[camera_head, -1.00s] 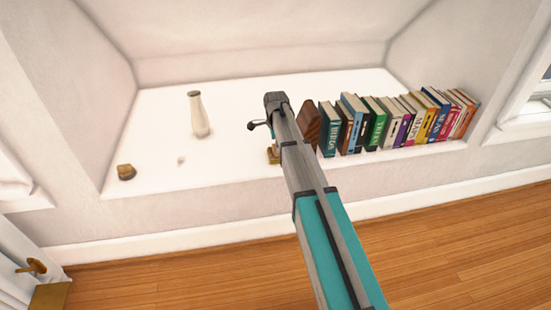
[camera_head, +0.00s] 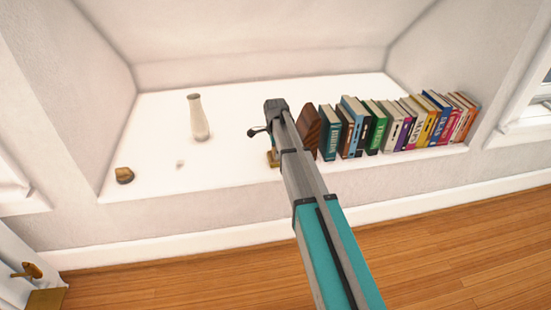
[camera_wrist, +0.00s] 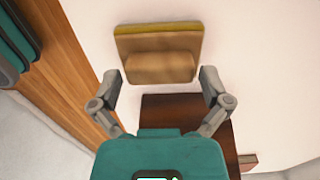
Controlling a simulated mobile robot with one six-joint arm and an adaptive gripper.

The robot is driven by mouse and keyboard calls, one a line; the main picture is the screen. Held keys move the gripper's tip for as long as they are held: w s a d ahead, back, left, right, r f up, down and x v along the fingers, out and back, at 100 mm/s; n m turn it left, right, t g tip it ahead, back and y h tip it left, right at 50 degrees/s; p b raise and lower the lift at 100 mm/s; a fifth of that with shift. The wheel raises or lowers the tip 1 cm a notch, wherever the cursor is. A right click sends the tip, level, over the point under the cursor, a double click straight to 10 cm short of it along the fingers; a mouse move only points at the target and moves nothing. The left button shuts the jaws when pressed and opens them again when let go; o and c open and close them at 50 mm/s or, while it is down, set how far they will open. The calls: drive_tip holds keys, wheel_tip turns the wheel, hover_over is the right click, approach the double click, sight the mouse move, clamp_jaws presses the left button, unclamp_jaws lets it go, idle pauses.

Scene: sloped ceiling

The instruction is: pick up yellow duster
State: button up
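A duster (camera_wrist: 157,50), a tan-brown block with a yellow strip along its far edge, lies on the white ledge in the wrist view. In the head view only a small yellow part of it (camera_head: 272,158) shows, mostly hidden behind my arm. My gripper (camera_wrist: 161,78) is open and empty. Its two fingertips are spread near the duster's lower corners, with most of the duster beyond them. I cannot tell how high they are above it. One finger of my gripper (camera_head: 257,131) shows at the arm's end in the head view.
A dark wooden bookend (camera_head: 309,127) and a row of books (camera_head: 378,126) stand right of my arm. A pale vase (camera_head: 198,119), a small white object (camera_head: 180,164) and a brown lump (camera_head: 124,175) are on the left. The ledge between vase and arm is clear.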

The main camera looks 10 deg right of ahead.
drive_tip(key=c, duration=0.8)
drive_tip(key=shift+r, duration=0.1)
wheel_tip(320, 180, up, 3)
drive_tip(key=p, duration=0.3)
drive_tip(key=s+r+p, duration=0.9)
drive_tip(key=s+p, duration=0.1)
drive_tip(key=s, duration=0.4)
drive_tip(key=shift+r, duration=0.4)
drive_tip(key=o, duration=0.6)
drive_tip(key=c, duration=0.3)
